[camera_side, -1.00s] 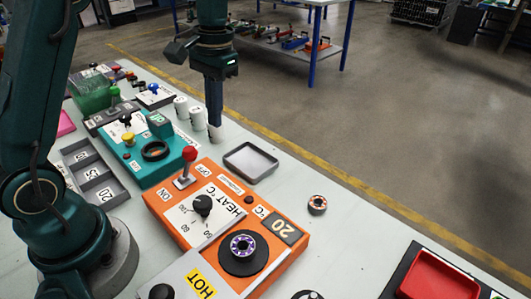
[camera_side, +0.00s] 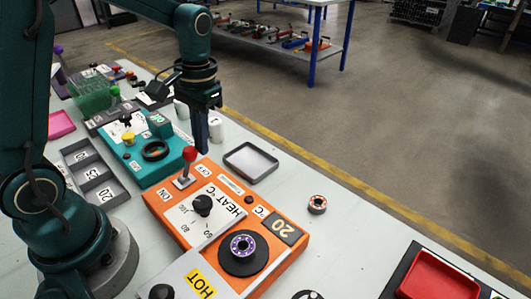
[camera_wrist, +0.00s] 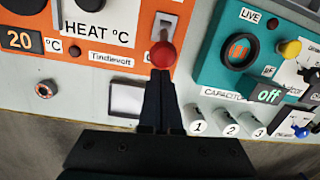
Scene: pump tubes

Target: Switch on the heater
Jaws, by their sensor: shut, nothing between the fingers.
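The orange heater (camera_side: 185,228) stands in the middle of the bench in the side view, with a HEAT °C dial (camera_side: 202,205) and a display (camera_side: 281,228) reading 20. Its red-knobbed lever (camera_side: 189,154) stands in a slot between the ON and OFF labels, with the knob towards the OFF end. The red knob also shows in the wrist view (camera_wrist: 162,55). My gripper (camera_side: 203,148) is shut and empty, pointing down just beside the knob on its OFF side. In the wrist view the fingertips (camera_wrist: 159,78) overlap the knob's lower edge; I cannot tell whether they touch.
The teal capacitor box (camera_side: 147,160) stands left of the heater. White numbered cylinders (camera_wrist: 230,123) and a shallow grey tray (camera_side: 250,162) lie close to my gripper. A purple-centred round piece (camera_side: 242,246) sits on the heater's black disc. A red tray (camera_side: 440,276) is at the right.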

